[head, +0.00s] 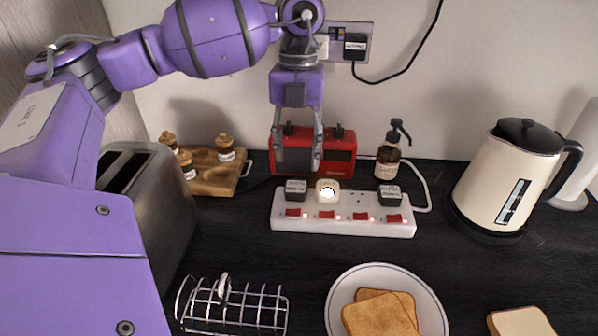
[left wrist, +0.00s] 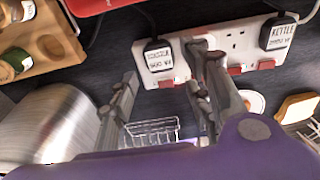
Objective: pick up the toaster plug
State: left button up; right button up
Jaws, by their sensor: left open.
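A black plug with a white label (head: 296,189) sits in the left end of the white power strip (head: 343,224). Its label is too small to read surely, so I cannot tell whether it is the toaster's. Another labelled black plug (head: 355,45) is in the wall socket, with a black cable. A plug marked KETTLE (left wrist: 278,33) is at the strip's other end. The steel toaster (head: 165,200) stands at left, partly hidden by my arm. My left gripper (head: 298,160) is open, pointing down above and behind the strip's left plug, which appears between its fingers in the left wrist view (left wrist: 158,52).
A red radio (head: 340,158) stands behind the strip, partly covered by my gripper. A lit round plug-in (head: 327,190), pump bottle (head: 390,160), kettle (head: 510,180), wooden spice rack (head: 213,178), toast rack (head: 235,308) and plate of toast (head: 345,285) surround it.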

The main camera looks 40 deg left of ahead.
aim_at(295, 186)
pick_arm(q)
jog(key=f, duration=0.2)
jog(key=s+f, duration=0.1)
jog(key=f, duration=0.4)
jog(key=shift+s+d+f+p, duration=0.15)
jog(key=shift+s+f+p, duration=0.1)
jog(key=shift+p, duration=0.15)
jog(key=c, duration=0.9)
